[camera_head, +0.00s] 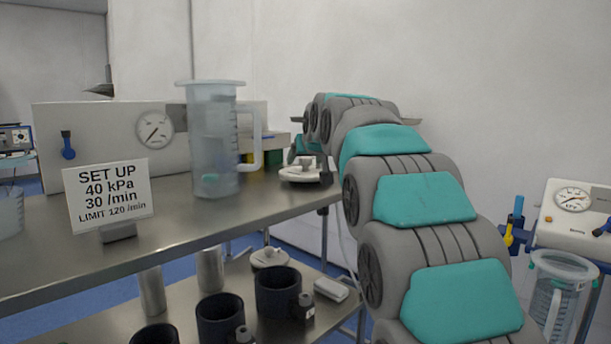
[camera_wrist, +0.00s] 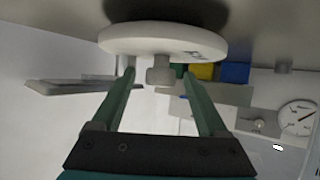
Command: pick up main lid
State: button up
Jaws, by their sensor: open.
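The main lid is a white disc with a round knob (camera_wrist: 160,70). In the head view the lid (camera_head: 299,174) lies at the far right end of the upper steel table. In the wrist view, which looks upside down, its disc (camera_wrist: 150,40) lies flat on the steel surface. My gripper (camera_wrist: 160,80) is open, its two green fingers on either side of the knob, with gaps visible between fingers and knob. In the head view my gripper is mostly hidden behind my arm and beside the lid.
A clear jug (camera_head: 213,140) stands left of the lid, before a gauge box (camera_head: 85,140). A sign (camera_head: 110,195) stands at the front left. Another pale lid (camera_head: 270,258) and several black cups (camera_head: 278,291) are on the lower shelf. A second jug (camera_head: 556,290) hangs at right.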

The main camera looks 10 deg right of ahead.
jog(key=shift+w+f, duration=0.1)
jog(key=shift+w, duration=0.1)
grip_shut()
dwell(0.5)
